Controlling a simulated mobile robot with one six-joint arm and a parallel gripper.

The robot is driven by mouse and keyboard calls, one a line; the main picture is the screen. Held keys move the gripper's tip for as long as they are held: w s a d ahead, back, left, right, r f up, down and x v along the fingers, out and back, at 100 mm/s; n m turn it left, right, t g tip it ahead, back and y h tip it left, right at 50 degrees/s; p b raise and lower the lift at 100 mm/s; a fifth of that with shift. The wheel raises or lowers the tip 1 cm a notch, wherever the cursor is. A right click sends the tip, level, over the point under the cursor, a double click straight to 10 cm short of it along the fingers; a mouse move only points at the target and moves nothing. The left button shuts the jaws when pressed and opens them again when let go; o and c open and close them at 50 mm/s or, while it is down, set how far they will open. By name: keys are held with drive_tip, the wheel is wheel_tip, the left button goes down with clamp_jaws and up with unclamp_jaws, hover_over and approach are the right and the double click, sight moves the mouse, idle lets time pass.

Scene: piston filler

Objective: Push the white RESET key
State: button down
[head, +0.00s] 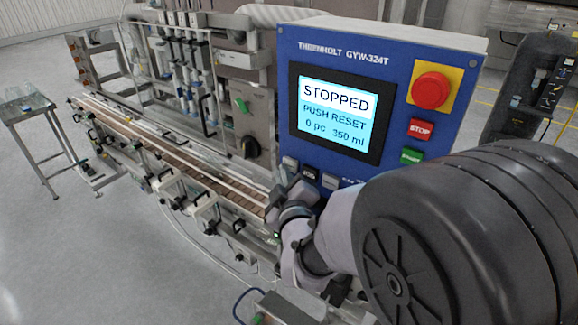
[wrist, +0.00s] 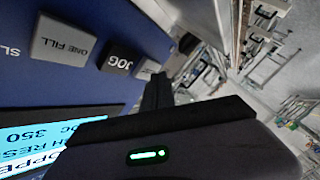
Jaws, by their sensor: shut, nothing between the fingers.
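The blue control panel (head: 390,60) has a row of keys under its screen. The leftmost pale key (head: 290,162) sits beside the dark JOG key (head: 309,173). It also shows in the wrist view (wrist: 147,68), partly cut off, with a legend too small to read; its place fits the RESET key. My gripper (head: 284,190) is shut and empty, just in front of the lower left of the panel near this key. In the wrist view the dark fingers (wrist: 159,85) point toward the pale key's edge. I cannot tell whether they touch it.
The screen (head: 337,113) reads STOPPED, PUSH RESET, 0 pc, 350 ml. The JOG (wrist: 120,60) and ONE FILL (wrist: 64,45) keys are close by. A red emergency button (head: 431,90), red STOP key (head: 421,130) and green key (head: 412,156) are at right. A conveyor (head: 170,150) runs left.

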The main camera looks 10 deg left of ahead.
drive_tip(key=shift+w+d, duration=0.15)
drive_tip(key=shift+w, duration=0.25)
idle(0.3)
drive_tip(key=shift+b, duration=0.35)
drive_tip(key=shift+s+a+f+b, duration=0.15)
drive_tip(key=shift+s+a+b, duration=0.05)
drive_tip(key=shift+s+b, duration=0.25)
drive_tip(key=shift+s+a, duration=0.1)
drive_tip(key=shift+s, duration=0.2)
drive_tip(key=shift+s+a+b, duration=0.3)
drive_tip(key=shift+s+b, duration=0.05)
drive_tip(key=shift+s, duration=0.4)
drive_tip(key=shift+s+a+b, duration=0.35)
drive_tip(key=shift+s+b, duration=0.05)
drive_tip(key=shift+s, duration=0.4)
drive_tip(key=shift+s+a+b, duration=0.3)
drive_tip(key=shift+s+b, duration=0.05)
drive_tip(key=shift+s, duration=0.4)
